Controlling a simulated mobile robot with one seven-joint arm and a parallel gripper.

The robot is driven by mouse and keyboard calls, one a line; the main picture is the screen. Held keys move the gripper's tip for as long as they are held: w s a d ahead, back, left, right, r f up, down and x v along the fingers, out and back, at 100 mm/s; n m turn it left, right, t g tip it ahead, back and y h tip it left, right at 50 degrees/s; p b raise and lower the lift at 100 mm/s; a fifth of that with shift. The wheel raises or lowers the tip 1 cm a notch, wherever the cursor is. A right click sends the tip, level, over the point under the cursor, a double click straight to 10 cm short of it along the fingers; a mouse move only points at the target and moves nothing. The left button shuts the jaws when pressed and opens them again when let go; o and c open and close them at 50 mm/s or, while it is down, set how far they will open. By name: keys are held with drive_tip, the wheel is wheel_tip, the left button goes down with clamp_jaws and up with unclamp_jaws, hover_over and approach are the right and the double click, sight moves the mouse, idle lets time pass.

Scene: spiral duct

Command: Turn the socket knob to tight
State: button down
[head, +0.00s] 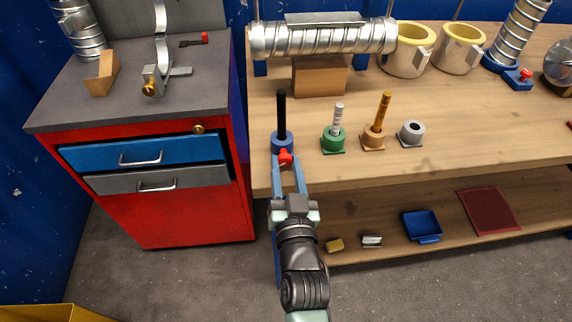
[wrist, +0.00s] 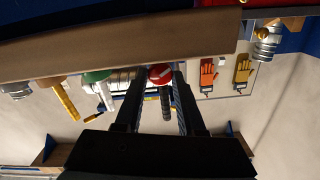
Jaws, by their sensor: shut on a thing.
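The socket knob (head: 285,157) is small and red, on the front of a blue socket (head: 275,143) at the bench's front left edge. A black rod (head: 281,112) stands upright in that socket. My gripper (head: 287,164) reaches up to the knob from the front, with one finger on each side of it. In the wrist view the red knob (wrist: 160,73), with a pale stripe across its face, sits between the fingertips of my gripper (wrist: 159,80). The gripper is shut on it. The fingers partly hide the knob's sides.
A green socket (head: 333,140), an orange socket (head: 374,138) and an empty grey socket (head: 411,133) stand in a row to the right. A spiral duct (head: 320,38) lies behind. A red cabinet (head: 190,212) stands left. A lower shelf (head: 390,205) holds several small items.

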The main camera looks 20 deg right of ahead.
drive_tip(key=shift+m+p, duration=0.3)
drive_tip(key=shift+m, duration=1.8)
drive_tip(key=c, duration=0.5)
unclamp_jaws()
drive_tip(key=shift+f, duration=0.1)
